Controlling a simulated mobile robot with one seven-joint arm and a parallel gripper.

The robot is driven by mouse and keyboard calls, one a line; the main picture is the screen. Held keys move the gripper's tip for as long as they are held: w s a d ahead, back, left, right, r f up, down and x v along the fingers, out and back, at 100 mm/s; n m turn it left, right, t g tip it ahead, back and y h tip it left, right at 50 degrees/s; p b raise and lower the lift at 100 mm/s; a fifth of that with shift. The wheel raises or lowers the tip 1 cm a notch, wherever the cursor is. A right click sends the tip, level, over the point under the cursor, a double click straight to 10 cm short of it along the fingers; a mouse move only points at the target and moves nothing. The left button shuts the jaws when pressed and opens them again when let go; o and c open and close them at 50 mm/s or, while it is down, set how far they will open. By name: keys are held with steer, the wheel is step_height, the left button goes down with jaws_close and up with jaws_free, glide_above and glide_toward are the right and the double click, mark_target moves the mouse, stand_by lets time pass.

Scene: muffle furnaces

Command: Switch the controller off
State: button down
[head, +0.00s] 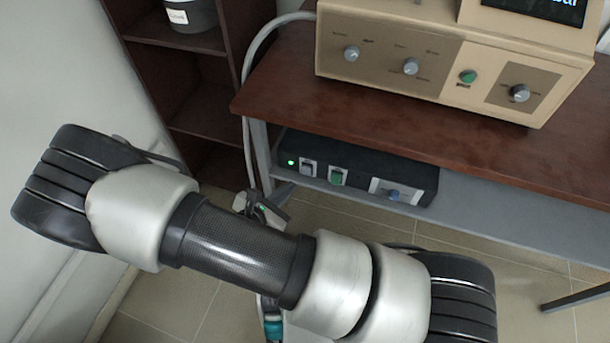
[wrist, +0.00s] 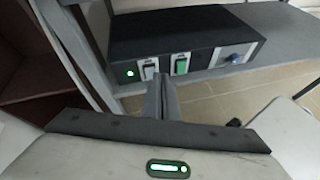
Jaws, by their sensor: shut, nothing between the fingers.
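A black control box (head: 360,165), which looks like the controller, sits on the grey lower shelf under the table.
A beige instrument (head: 450,60) with several knobs and a green button stands on the brown tabletop (head: 400,130). A dark shelf unit (head: 200,125) with a grey pot (head: 190,14) is at the left. A grey cable (head: 247,60) runs down beside the table. Tiled floor (head: 480,270) lies below.

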step_height(320, 180, down, 7)
steer(key=n+t+y+b, duration=0.1)
steer(key=n+y, duration=0.1)
steer(key=n, duration=0.2)
steer(key=shift+s+a, duration=0.4)
steer(key=shift+a, duration=0.05)
steer(key=b, duration=0.2)
glide_toward(304, 169)
step_height(304, 169, down, 3)
steer(key=w, duration=0.1)
steer(key=w+d, duration=0.1)
steer(key=w, duration=0.2)
steer(key=shift+d+f+b, duration=0.1)
steer(key=shift+d+b, duration=0.25)
steer(key=shift+w+d, duration=0.2)
steer(key=shift+w, duration=0.3)
